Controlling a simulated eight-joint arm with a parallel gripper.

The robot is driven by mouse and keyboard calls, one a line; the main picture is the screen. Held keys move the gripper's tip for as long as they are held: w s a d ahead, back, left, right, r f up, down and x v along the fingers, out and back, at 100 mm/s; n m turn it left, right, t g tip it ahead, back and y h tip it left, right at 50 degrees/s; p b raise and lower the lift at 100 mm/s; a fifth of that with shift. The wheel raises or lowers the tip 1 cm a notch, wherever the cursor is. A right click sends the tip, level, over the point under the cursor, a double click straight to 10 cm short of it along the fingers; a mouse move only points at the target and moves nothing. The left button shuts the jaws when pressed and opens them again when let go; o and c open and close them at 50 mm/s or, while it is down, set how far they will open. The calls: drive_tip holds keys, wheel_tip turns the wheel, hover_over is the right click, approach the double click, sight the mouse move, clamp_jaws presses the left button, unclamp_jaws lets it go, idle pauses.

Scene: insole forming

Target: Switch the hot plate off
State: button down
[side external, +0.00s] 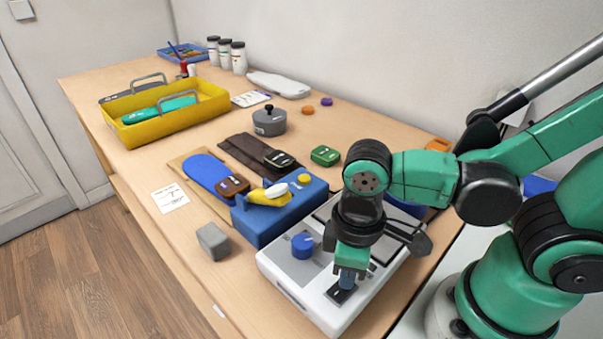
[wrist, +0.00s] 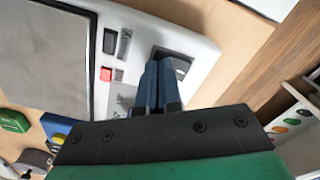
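The hot plate is a white box (side external: 313,306) at the front of the bench, with a blue knob (side external: 302,245) on its grey top. A black switch plate (side external: 341,296) with a light mark sits at its front right corner. In the wrist view the white body (wrist: 148,22) shows a large grey plate (wrist: 45,50), a red button (wrist: 106,74) and the black switch plate (wrist: 183,66). My gripper (side external: 346,281) points down at the switch plate, its blue fingers (wrist: 157,70) together and empty. The fingers partly cover the switch plate; I cannot tell if they touch it.
A blue block (side external: 275,222) with a yellow item on top stands just left of the hot plate, and a grey block (side external: 213,241) stands nearer the front edge. A yellow tote (side external: 150,132), a lidded pot (side external: 269,122) and insole pieces lie farther back.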

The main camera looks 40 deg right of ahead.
drive_tip(key=shift+r, duration=3.55)
drive_tip(key=w+d+r+m+t, duration=0.1)
drive_tip(key=w+d+m+t, duration=0.5)
drive_tip(key=w+d, duration=0.3)
drive_tip(key=shift+t, duration=0.5)
drive_tip(key=shift+r, duration=0.1)
